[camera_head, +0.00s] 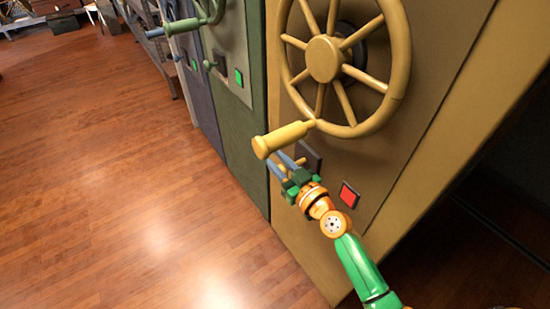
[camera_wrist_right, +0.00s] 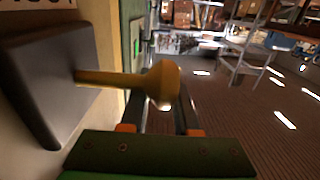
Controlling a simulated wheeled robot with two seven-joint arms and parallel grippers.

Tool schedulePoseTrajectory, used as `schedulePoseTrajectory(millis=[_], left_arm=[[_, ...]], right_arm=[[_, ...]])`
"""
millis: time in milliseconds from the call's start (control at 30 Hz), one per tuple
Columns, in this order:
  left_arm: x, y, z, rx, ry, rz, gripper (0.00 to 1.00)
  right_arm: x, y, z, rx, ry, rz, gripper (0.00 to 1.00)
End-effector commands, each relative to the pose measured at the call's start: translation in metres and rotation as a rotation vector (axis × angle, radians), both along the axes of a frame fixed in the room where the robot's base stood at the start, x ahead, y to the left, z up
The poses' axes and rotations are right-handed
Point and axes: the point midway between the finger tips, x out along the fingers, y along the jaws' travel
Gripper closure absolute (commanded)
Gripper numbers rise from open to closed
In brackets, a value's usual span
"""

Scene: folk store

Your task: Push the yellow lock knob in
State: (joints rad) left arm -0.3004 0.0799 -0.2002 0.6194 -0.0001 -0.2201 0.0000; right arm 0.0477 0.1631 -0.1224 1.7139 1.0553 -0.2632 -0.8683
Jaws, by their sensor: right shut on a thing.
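The yellow lock knob (camera_wrist_right: 168,84) shows in the right wrist view, its stem sticking out of a dark square plate (camera_wrist_right: 45,75). In the head view this plate (camera_head: 307,156) sits on the yellow door below the big wheel, and the knob is mostly hidden by my gripper and the wheel's handle. My right gripper (camera_head: 284,163) is at the plate, just below the handle. In the wrist view its fingers (camera_wrist_right: 166,95) are shut on the knob's head. My left gripper is not in view.
The yellow wheel (camera_head: 324,60) has a handle (camera_head: 283,138) jutting out close above my right gripper. A red square light (camera_head: 349,195) is on the door beside my arm. A green door (camera_head: 240,110) stands to the left. The wooden floor (camera_head: 110,170) is clear.

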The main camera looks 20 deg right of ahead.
Motion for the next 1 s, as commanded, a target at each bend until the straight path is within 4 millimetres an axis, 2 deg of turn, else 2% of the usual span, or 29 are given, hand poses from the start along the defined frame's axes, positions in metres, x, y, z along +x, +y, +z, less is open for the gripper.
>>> schedulePoseTrajectory(millis=[500,767,1000], left_arm=[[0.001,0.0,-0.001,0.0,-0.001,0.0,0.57],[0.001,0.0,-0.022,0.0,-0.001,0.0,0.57],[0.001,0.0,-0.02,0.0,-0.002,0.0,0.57]], right_arm=[[0.0,0.0,0.0,0.0,0.0,0.0,1.0],[0.011,-0.03,-0.003,-0.003,-0.003,0.0,1.0],[0.012,-0.033,0.001,0.0,-0.002,-0.002,1.0]])
